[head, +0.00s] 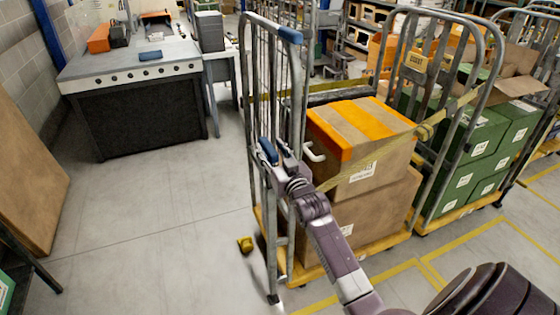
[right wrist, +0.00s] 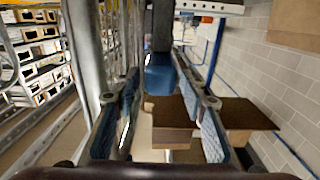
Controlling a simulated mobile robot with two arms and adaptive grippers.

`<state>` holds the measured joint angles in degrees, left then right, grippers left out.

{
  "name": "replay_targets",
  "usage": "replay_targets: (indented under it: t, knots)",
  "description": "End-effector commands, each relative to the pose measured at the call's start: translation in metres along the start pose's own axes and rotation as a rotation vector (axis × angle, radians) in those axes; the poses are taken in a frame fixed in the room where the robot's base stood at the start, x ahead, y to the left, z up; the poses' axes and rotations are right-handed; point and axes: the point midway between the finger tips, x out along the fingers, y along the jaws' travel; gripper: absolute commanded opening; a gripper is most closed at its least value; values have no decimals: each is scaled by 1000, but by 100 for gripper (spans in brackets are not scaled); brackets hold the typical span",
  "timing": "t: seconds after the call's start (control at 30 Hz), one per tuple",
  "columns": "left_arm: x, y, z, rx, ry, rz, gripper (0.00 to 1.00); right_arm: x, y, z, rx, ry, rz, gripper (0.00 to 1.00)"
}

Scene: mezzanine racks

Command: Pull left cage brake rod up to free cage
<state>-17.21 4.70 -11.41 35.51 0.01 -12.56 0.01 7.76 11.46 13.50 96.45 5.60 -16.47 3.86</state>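The left cage (head: 302,115) is a grey tubular roll cage in the middle of the head view. A blue grip (head: 268,152) shows low on its near-left upright, right beside my right gripper (head: 284,158). My right arm reaches up to it from the lower right. In the right wrist view, my right gripper (right wrist: 163,120) has its two blue-padded fingers spread apart. A blue grip-like piece (right wrist: 160,75) shows beyond and between them, with gaps visible either side. I cannot tell whether it is touched. The rod's lower part is hard to make out. My left gripper is not in view.
Strapped cardboard boxes (head: 358,140) stand in the cage. A second cage (head: 400,70) and green crates (head: 462,150) stand to the right. A workbench (head: 130,70) is at the back left. The floor (head: 170,215) left of the cage is mostly clear.

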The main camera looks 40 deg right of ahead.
Motion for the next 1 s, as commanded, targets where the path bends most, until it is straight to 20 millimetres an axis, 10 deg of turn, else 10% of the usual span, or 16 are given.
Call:
replay_targets:
  t: [0.43,1.0]
  knots:
    - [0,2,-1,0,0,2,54,-81,1,-1,-1,3,1,39]
    - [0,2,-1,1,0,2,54,-94,1,-2,-1,5,1,39]
